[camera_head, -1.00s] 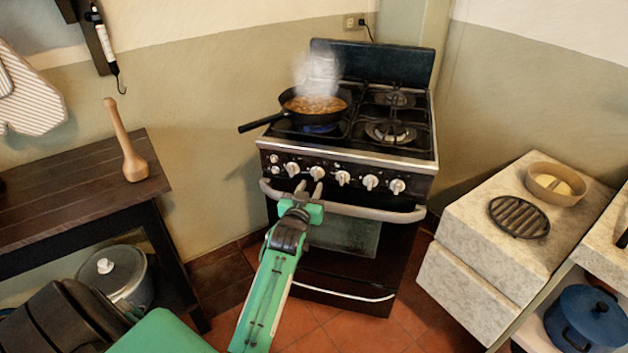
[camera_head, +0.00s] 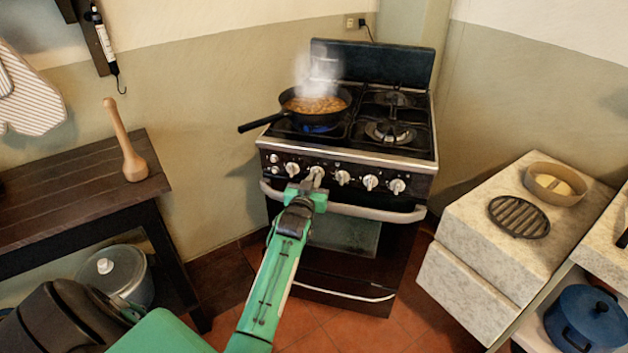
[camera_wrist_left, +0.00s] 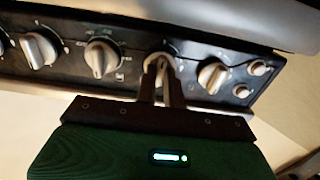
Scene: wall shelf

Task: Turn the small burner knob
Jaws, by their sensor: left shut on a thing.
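The stove's front panel (camera_head: 335,165) carries a row of several silver burner knobs. My left gripper (camera_head: 315,177) reaches the panel from the front and is shut on the second knob from the left. In the left wrist view its two fingers (camera_wrist_left: 163,80) sit on either side of this gripped knob (camera_wrist_left: 164,62), which they largely hide. The picture there is upside down, with the leftmost knob (camera_wrist_left: 213,76) to the right and another knob (camera_wrist_left: 102,56) to the left. I cannot read which burner the gripped knob serves. My right gripper is not in view.
The oven's handle bar (camera_head: 380,213) runs just below the knobs. A wooden table (camera_head: 70,200) is left, a stone counter (camera_head: 480,220) right.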

